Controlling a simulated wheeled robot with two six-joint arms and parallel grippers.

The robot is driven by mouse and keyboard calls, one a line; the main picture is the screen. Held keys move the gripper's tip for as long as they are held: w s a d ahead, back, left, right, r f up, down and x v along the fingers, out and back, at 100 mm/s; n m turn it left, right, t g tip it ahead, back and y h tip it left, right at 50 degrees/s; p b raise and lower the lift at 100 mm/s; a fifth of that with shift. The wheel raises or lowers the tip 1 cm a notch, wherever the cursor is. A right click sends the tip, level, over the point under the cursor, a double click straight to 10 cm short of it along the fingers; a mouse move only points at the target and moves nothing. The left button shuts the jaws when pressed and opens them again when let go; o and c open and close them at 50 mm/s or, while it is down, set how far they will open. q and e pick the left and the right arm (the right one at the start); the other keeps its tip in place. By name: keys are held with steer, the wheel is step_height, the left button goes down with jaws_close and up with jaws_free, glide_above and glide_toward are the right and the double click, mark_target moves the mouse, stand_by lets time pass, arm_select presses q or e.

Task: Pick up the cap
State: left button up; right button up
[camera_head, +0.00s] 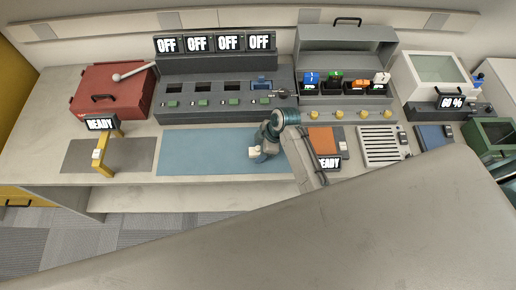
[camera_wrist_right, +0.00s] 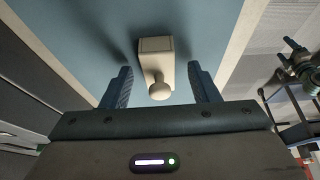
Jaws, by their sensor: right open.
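A cream piece with a square block and a round knob, which looks like the cap (camera_wrist_right: 156,62), lies on the blue mat (camera_wrist_right: 92,35) in the right wrist view. My right gripper (camera_wrist_right: 161,80) is open, with one finger on each side of the knob and gaps on both sides. The block reaches beyond the fingertips. In the head view my right gripper (camera_head: 259,153) is low over the right part of the blue mat (camera_head: 205,152). The cap is hard to tell apart from the gripper there. My left gripper is not in view.
Behind the mat stands a grey console (camera_head: 225,95) with several OFF displays. A red box (camera_head: 110,97) is at left, near a yellow stand (camera_head: 106,150). An orange pad (camera_head: 323,142) and a slotted tray (camera_head: 381,146) lie to the right. The mat's left part is clear.

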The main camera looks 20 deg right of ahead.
steer(key=shift+f, duration=0.1)
steer(key=c, duration=1)
